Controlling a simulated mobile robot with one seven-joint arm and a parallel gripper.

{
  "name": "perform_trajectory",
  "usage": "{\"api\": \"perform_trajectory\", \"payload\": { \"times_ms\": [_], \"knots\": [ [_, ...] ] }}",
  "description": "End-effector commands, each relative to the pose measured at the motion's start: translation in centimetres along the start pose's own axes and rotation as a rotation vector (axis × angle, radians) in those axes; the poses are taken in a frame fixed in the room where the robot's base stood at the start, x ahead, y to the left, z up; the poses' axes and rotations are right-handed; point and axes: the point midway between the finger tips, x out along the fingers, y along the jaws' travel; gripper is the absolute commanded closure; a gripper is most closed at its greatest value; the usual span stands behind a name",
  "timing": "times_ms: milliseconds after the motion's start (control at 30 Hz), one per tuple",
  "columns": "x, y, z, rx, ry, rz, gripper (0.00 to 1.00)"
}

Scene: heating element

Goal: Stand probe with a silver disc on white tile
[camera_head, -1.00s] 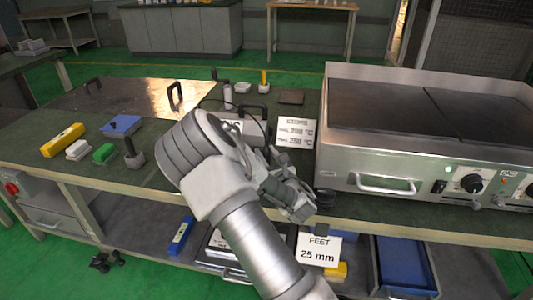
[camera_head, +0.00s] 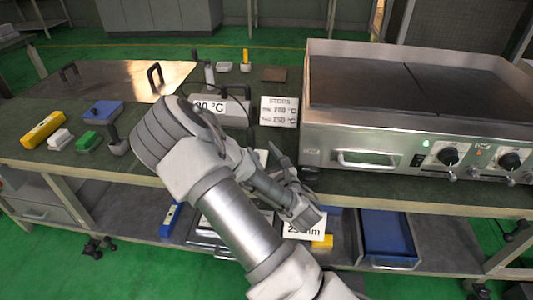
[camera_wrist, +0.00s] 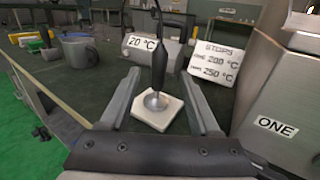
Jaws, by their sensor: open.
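In the wrist view the probe stands upright, with a black handle (camera_wrist: 159,65), a cable from its top and a silver disc (camera_wrist: 157,100) at its foot. The disc rests on the white tile (camera_wrist: 146,116), which lies flat on the dark green bench top. My gripper (camera_wrist: 161,76) is open, with one finger on each side of the probe and a visible gap to the handle. In the head view my arm hides the probe.
A 20 °C display box (camera_wrist: 143,43) and a stops sign (camera_wrist: 222,55) stand behind the probe. The steel griddle (camera_head: 350,140) is close on the right. A grey cup (camera_wrist: 80,50) is at left. The bench's front edge (camera_wrist: 45,85) runs along the left.

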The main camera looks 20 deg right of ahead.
Motion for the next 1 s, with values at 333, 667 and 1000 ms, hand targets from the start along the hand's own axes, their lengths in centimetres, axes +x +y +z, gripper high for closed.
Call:
{"api": "perform_trajectory", "payload": {
  "times_ms": [333,667,1000],
  "knots": [
    [-2.5,-0.7,0.2,0.074,0.010,-0.037,0.37],
    [-1.7,-4.5,1.0,0.781,0.087,-0.345,0.37],
    [-3.4,-4.0,3.5,1.562,0.133,-0.632,0.37]
  ]
}}
